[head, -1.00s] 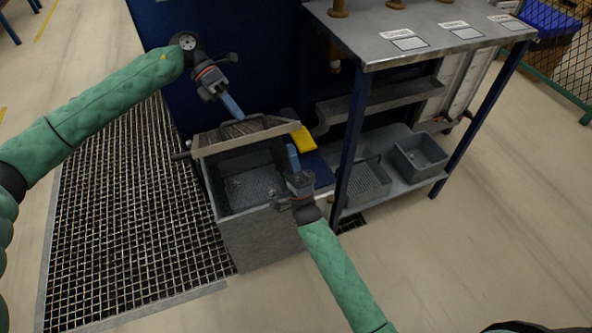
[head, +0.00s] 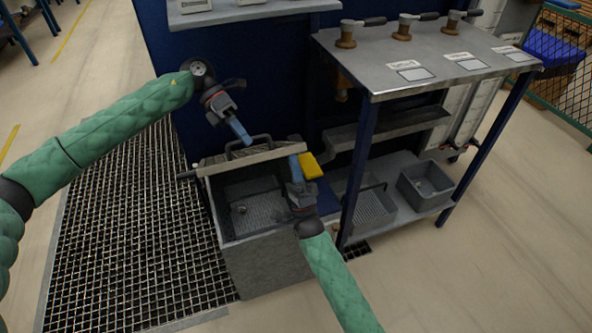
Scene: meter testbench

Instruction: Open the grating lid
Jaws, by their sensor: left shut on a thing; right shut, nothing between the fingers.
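The grey box (head: 262,262) stands on the floor grating, and its inside shows through the open top. The grating lid (head: 212,166) is raised at the back of the box, seen almost edge-on, with a dark handle bar (head: 262,136) behind its edge. My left gripper (head: 246,141) reaches down from the upper left and is shut on the handle bar; its fingertips partly hide the contact. My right gripper (head: 295,163) is shut and empty at the box's right side, close to the lid's right end. Whether it touches the lid cannot be told.
A metal bench (head: 425,70) with valves and labels stands to the right. Its lower shelf holds a grey bin (head: 425,184) and a basket (head: 370,210). A yellow object (head: 312,166) lies right beside the box. A blue panel (head: 270,60) rises behind. Floor grating (head: 130,240) is clear at left.

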